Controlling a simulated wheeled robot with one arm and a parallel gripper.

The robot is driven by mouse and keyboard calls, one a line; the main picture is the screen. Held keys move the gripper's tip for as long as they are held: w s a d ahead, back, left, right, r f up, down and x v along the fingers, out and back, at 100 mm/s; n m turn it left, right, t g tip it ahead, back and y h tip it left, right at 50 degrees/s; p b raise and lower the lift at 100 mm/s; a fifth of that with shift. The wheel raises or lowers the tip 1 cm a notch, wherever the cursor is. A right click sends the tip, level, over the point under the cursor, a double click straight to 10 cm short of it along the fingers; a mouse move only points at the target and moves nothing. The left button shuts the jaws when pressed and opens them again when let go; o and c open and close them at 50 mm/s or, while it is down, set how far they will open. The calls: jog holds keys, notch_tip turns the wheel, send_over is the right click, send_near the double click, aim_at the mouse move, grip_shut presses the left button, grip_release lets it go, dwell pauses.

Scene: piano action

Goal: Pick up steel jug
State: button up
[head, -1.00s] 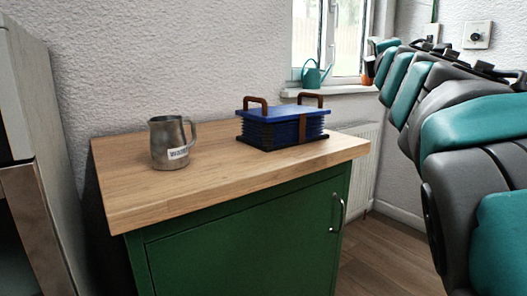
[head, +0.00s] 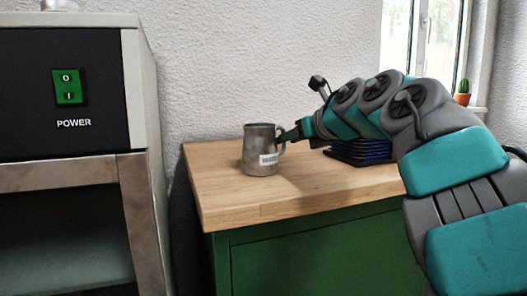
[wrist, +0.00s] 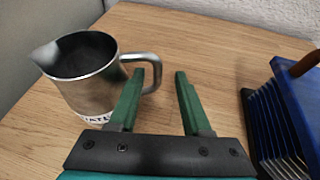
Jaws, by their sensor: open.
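The steel jug (head: 259,158) stands upright on the wooden top of the green cabinet, with a white label on its front. Its handle points right, towards my gripper (head: 291,134). In the wrist view the jug (wrist: 88,88) is on the left, and its handle (wrist: 156,72) reaches across to my gripper (wrist: 160,74). The two green fingers are apart. The left fingertip overlaps the handle's loop, and the handle's outer bar appears between the fingers. I cannot tell whether they touch.
A blue ribbed box (wrist: 290,110) with a brown handle is close on the right; my arm partly hides it in the head view (head: 362,152). A machine with a power switch (head: 69,87) stands at the left. The wooden top (head: 225,192) is clear in front of the jug.

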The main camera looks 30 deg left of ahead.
jog(key=shift+a+r+p+x, duration=0.1)
jog(key=shift+r+p+x, duration=0.1)
jog(key=shift+x, duration=0.6)
jog(key=shift+a+r+p+x, duration=0.1)
jog(key=shift+p+x, duration=0.05)
jog(key=shift+x, duration=0.7)
jog(key=shift+a+r+p+x, duration=0.1)
jog(key=shift+p+x, duration=0.1)
jog(key=shift+x, duration=0.6)
jog(key=shift+s, duration=0.1)
jog(key=shift+f, duration=0.1)
grip_shut()
